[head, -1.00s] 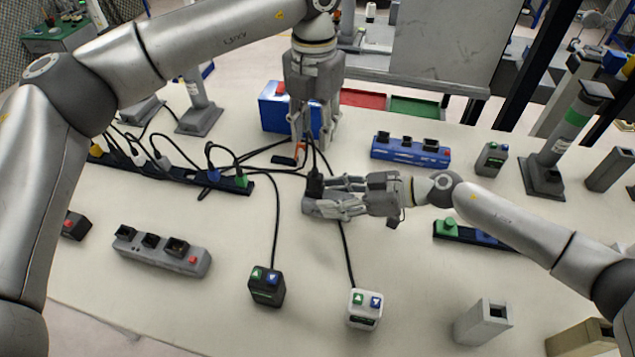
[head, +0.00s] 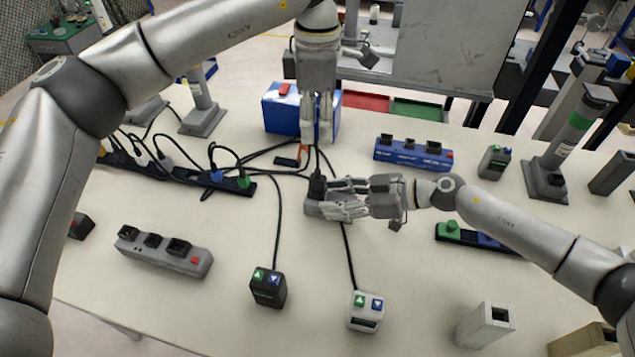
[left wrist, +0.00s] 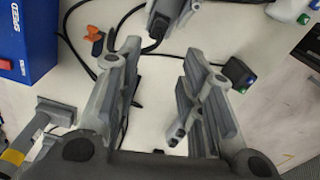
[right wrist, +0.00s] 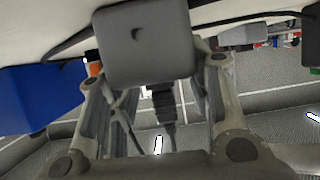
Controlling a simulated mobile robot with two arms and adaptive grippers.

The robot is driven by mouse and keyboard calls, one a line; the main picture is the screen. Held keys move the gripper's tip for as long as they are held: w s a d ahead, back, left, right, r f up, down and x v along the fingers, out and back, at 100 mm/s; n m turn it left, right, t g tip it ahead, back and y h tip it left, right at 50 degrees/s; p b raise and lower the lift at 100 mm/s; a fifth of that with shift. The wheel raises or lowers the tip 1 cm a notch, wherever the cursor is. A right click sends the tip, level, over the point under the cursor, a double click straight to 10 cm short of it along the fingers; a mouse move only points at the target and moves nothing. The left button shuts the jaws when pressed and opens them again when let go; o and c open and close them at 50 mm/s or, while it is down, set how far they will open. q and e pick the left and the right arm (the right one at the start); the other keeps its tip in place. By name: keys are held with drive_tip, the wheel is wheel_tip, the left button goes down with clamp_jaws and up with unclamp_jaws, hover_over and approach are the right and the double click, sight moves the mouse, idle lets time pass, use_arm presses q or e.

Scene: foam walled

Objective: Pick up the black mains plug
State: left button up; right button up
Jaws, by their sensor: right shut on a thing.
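The black mains plug (head: 316,187) stands upright on a small grey block (head: 316,209), its cable rising from its top, in the middle of the table. The plug also shows at the top of the left wrist view (left wrist: 158,24). My right gripper (head: 335,197) comes from the right and is shut on the grey block, just beside the plug. The grey block (right wrist: 145,45) fills the space between its fingers in the right wrist view. My left gripper (head: 317,138) points down behind the plug, open and empty, apart from it.
Black cables and an orange-and-black piece (head: 288,160) lie near the left gripper. A blue box (head: 283,112) stands behind it. A blue power strip (head: 412,153) is at right, a grey one (head: 165,250) at left. Black (head: 267,287) and white (head: 365,310) button boxes stand in front.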

sight(317, 170)
use_arm(q)
wheel_tip(317, 170, down, 11)
drive_tip(key=shift+w, duration=0.1)
clamp_jaws()
idle(0.5)
